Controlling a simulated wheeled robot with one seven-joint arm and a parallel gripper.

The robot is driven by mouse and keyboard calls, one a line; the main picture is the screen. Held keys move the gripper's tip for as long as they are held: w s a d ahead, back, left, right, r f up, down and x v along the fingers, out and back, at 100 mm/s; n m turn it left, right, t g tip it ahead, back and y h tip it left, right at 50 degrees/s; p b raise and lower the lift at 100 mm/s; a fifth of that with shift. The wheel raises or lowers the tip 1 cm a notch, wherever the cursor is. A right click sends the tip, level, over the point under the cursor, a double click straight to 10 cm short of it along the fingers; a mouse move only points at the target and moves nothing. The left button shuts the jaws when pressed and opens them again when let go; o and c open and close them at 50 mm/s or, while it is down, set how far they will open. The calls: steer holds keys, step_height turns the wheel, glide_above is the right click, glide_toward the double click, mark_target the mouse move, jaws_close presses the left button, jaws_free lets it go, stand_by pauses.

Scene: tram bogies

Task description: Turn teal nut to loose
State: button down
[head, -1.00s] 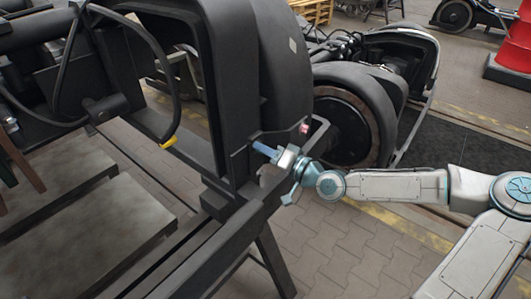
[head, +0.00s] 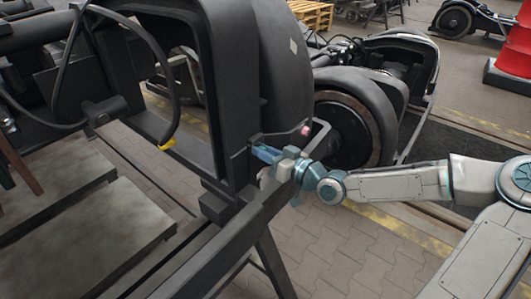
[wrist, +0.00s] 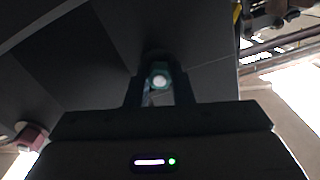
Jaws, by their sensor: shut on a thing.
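The teal nut (wrist: 160,70) shows in the wrist view as a teal ring around a bright round centre. The two dark fingers of my gripper (wrist: 158,90) stand on either side of it and are shut on it. In the head view my gripper (head: 268,154) reaches the dark bogie frame (head: 235,190) from the right, at a bracket low beside the big arch. The nut is hidden there behind the gripper. I cannot tell the nut's turn angle.
A small red-pink part (head: 305,130) sits just right of my gripper; a reddish block (wrist: 32,137) shows at the wrist view's lower left. A wheel (head: 345,132) stands behind my wrist. Paved floor (head: 350,255) lies open below my arm.

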steer(key=shift+s+f, duration=0.1)
stand_by(0.3)
steer(key=c, duration=1.3)
jaws_free()
steer(key=shift+o, duration=0.2)
steer(key=p+v, duration=0.2)
steer(key=v, duration=1.1)
steer(key=shift+s+d, duration=0.25)
